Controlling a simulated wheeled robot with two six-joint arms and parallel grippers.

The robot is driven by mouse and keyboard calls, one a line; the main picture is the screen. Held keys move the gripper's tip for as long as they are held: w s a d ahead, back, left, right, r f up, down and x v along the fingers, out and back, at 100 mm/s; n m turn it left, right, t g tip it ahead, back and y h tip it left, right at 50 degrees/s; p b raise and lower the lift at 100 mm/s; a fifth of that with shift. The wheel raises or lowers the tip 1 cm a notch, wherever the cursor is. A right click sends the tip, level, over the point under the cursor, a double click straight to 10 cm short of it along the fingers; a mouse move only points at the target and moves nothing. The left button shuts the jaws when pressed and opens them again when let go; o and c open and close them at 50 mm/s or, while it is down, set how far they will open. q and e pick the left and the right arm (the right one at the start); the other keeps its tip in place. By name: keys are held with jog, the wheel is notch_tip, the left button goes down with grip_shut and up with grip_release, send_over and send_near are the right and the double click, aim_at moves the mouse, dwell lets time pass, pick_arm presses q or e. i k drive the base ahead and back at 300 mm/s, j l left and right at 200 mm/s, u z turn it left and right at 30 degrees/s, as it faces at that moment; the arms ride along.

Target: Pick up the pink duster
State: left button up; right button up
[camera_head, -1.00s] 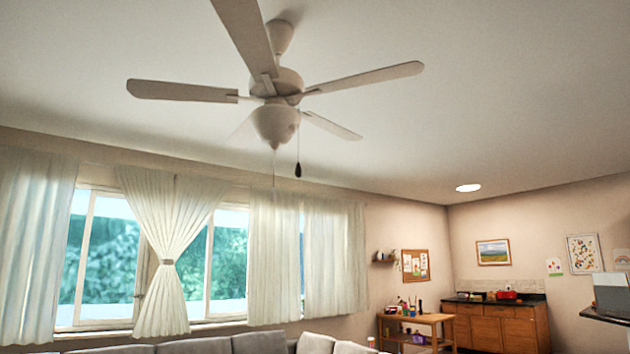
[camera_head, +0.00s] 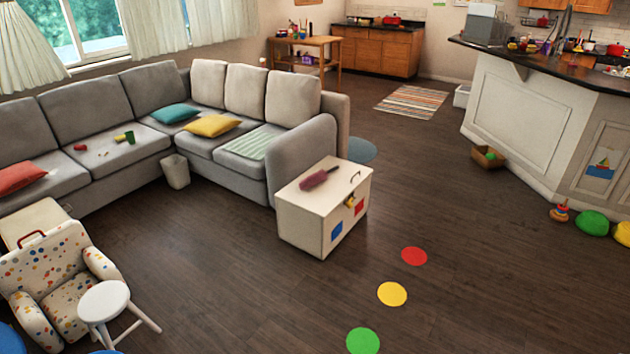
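A pink duster (camera_head: 318,178) with a dark handle lies on top of a white chest (camera_head: 300,205) near the middle of the view. The chest stands on the floor beside the right end of the grey sofa, with a latch and coloured squares on its side. Neither of my grippers shows in the view.
The grey sofa (camera_head: 95,100) spans the left and back. A white stool (camera_head: 103,300) and a spotted armchair (camera_head: 50,275) stand at lower left. A kitchen counter (camera_head: 535,110) is at right. The dark floor around the red dot (camera_head: 414,256) and yellow dot (camera_head: 392,294) is clear.

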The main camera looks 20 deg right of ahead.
aim_at(318, 177)
jog(key=i+l+z, duration=0.25)
jog(key=z, duration=0.15)
jog(key=i+l+z, duration=0.15)
jog(key=i+z, duration=0.2)
jog(key=i+l+z, duration=0.25)
jog(key=z, duration=0.15)
jog(key=i+l+z, duration=0.15)
jog(key=i+z, duration=0.7)
jog(key=i+l, duration=0.1)
jog(key=i, duration=1.85)
jog(key=i+j+u, duration=0.1)
jog(key=i+u, duration=0.4)
jog(key=i+l+u, duration=0.1)
jog(key=i+u, duration=0.4)
jog(key=i+l+u, duration=0.25)
jog(key=i+u, duration=0.2)
